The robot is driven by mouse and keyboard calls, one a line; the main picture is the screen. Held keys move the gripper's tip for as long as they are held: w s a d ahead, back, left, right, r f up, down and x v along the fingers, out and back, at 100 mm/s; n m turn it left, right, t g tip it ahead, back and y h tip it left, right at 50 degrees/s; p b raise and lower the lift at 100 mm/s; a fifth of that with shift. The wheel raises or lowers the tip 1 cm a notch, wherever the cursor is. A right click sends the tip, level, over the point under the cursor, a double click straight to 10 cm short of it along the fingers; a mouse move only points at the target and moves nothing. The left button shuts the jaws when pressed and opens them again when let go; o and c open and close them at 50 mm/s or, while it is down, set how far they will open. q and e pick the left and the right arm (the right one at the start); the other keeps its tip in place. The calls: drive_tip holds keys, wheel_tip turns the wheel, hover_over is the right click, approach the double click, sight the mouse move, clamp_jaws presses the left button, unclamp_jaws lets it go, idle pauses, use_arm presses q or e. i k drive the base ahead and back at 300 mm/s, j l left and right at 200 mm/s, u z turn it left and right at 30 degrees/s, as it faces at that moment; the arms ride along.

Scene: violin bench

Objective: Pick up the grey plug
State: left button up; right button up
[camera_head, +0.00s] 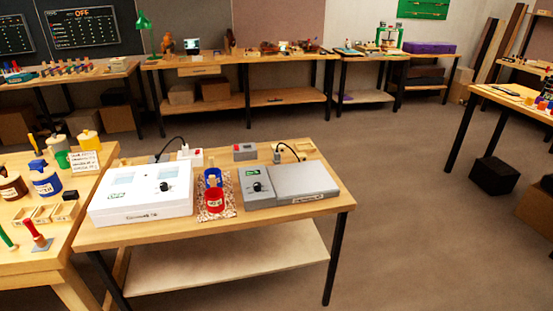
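Neither of my grippers is in view. On the middle table, a small dark upright piece (277,157) stands at the back right, by a black cable that arcs over to the grey device (290,183); it may be the grey plug, but it is too small to tell. A small grey box with a red top part (244,152) sits to its left. Another black cable arcs at the back left, between a white box with a red switch (191,157) and a small dark piece (162,158) behind the white device (141,193).
A red cup (214,201) and a blue cup (213,177) stand on a patterned mat between the devices. A crowded side table (45,255) adjoins at left. Floor is open to the right of the table (340,195), with a black box (494,176) farther right.

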sight(276, 160)
drive_tip(key=i+l+u, duration=0.1)
drive_tip(key=u, duration=1.05)
drive_tip(key=l+u, duration=0.75)
drive_tip(key=l, duration=0.15)
drive_tip(key=k+l+u, duration=0.1)
drive_tip(key=l, duration=0.35)
drive_tip(key=k+l+u, duration=0.15)
drive_tip(key=l, duration=0.25)
